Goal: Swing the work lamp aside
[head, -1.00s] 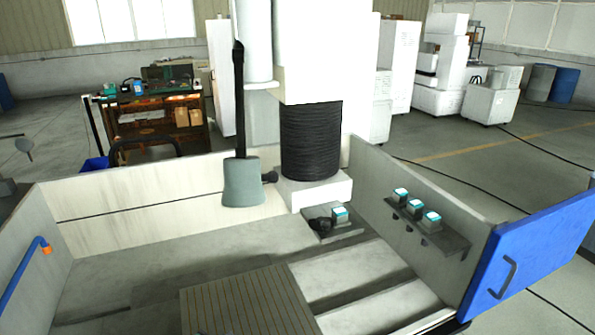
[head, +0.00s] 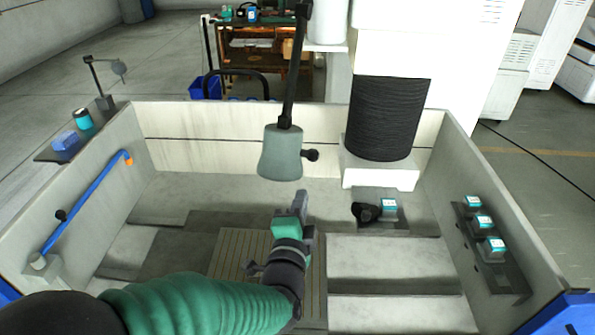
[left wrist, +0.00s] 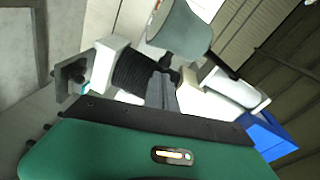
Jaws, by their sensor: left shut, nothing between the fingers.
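The work lamp (head: 281,153) has a grey-green shade hanging from a dark arm, with a black knob (head: 311,155) on its right side. It hangs above the tank. My left gripper (head: 301,197) is shut and empty, pointing up just below and slightly right of the shade in the head view. A gap shows between fingertips and knob in that view. In the left wrist view the shade (left wrist: 180,32) is at the top, above the shut fingers (left wrist: 162,92); the depth between them is hard to judge. My right gripper is not in view.
A ribbed black column (head: 387,118) stands right of the lamp. The tank wall (head: 200,140) runs behind it. Teal-topped boxes sit on a right-hand shelf (head: 497,265). A blue pipe (head: 85,202) lines the left wall. A small stand lamp (head: 103,88) stands at left.

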